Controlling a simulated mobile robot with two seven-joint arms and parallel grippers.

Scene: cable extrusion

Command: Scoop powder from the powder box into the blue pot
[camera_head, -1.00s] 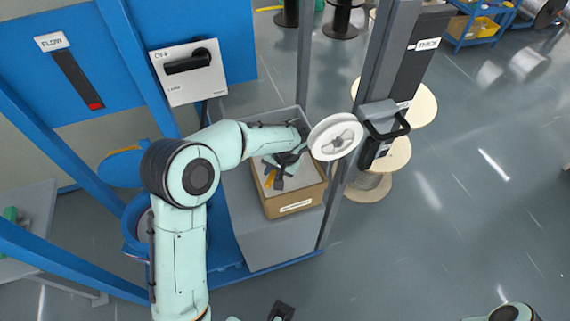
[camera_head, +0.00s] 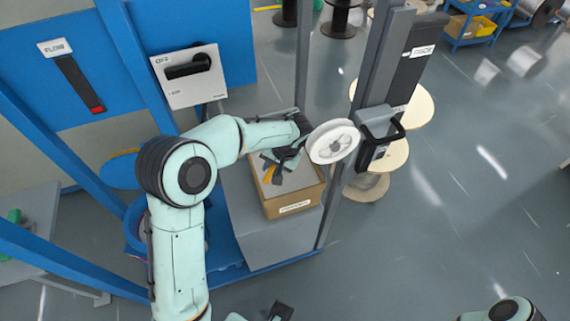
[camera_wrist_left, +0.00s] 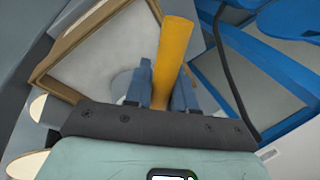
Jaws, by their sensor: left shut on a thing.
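The powder box (camera_head: 292,208) is an open brown carton on a grey stand, with pale powder inside; its rim and powder also show in the wrist view (camera_wrist_left: 108,48). My left gripper (camera_head: 277,167) is over the box, pointing down. In the wrist view its fingers (camera_wrist_left: 162,88) are shut on the yellow handle of the scoop (camera_wrist_left: 176,45). The blue pot (camera_head: 134,232) stands left of the box, partly hidden behind my left arm. My right gripper (camera_head: 281,311) is at the bottom edge, its fingers unclear.
A grey post with a black panel (camera_head: 398,95) and a white spool (camera_head: 333,141) stand close right of my left wrist. A blue frame and switch box (camera_head: 188,75) are behind. A blue lid-like disc (camera_head: 122,170) is at the left.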

